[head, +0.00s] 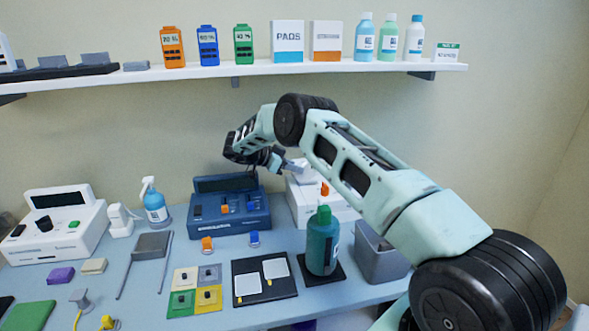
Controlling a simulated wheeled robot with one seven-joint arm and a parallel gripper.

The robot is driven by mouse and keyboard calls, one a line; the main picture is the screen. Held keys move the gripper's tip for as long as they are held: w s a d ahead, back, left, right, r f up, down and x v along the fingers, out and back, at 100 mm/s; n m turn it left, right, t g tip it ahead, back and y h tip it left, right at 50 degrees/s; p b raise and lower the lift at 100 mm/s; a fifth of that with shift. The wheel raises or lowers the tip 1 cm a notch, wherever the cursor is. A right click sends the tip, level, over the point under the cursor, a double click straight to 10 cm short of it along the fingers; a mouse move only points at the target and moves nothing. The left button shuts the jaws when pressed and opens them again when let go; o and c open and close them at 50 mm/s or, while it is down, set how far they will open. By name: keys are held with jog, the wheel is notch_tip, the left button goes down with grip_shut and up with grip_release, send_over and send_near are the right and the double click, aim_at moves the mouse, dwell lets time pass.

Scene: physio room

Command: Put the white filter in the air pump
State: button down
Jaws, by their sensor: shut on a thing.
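My gripper (287,165) is raised above the back of the bench, between the blue console and the white machine, pointing right. It is shut on a small pale thing (299,166), which looks like the white filter; its shape is hard to make out against the white machine. The white machine (311,200), with an orange knob (325,188), stands just below and right of the gripper and may be the air pump. My arm and a green bottle hide part of it. I cannot tell whether the held thing touches it.
The blue console (229,212) stands left of the white machine. The green bottle (321,245) stands in front on a black mat, with a grey bin (382,255) to its right. A black board (264,292) and coloured tiles (195,290) lie in front. A loaded shelf (240,71) runs above.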

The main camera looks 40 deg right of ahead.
jog(key=shift+r+p, duration=1.25)
jog(key=shift+r, duration=0.85)
jog(key=shift+r, duration=0.1)
